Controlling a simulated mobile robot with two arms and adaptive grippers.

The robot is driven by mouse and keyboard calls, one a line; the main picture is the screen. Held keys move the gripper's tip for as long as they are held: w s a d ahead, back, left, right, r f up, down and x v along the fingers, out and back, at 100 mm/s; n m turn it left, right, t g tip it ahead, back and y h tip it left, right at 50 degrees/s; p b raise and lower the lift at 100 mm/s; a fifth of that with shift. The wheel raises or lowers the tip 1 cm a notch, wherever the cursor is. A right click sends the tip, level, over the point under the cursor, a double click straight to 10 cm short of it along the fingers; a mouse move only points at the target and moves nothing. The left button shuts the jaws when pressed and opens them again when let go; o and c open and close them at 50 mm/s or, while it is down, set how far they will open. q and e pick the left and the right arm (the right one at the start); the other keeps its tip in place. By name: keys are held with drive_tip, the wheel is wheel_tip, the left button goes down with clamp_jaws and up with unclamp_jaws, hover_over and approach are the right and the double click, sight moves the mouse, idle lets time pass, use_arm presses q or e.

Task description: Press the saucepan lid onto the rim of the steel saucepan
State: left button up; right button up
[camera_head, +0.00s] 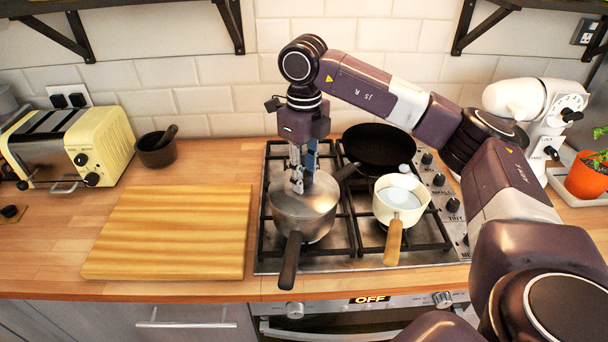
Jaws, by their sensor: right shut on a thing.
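The steel saucepan (307,232) stands on the front left of the hob, its dark handle pointing toward the front edge. The grey saucepan lid (317,197) lies over the top of the pan and looks roughly level. Whether its edge is fully seated on the rim all round I cannot tell. My right gripper (298,185) points straight down at the middle of the lid and is shut on it, apparently at its knob, which the fingers hide. My left gripper is not in view.
A black frying pan (378,145) sits behind on the hob, its handle reaching close to my right gripper. A cream pan (383,212) with a wooden handle stands to the right. A wooden board (172,235) lies left of the hob (265,262); a toaster (100,148) stands behind.

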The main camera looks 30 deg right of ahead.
drive_tip(key=shift+f, duration=0.3)
drive_tip(key=o, duration=1.2)
drive_tip(key=shift+c, duration=0.2)
wheel_tip(320, 180, up, 12)
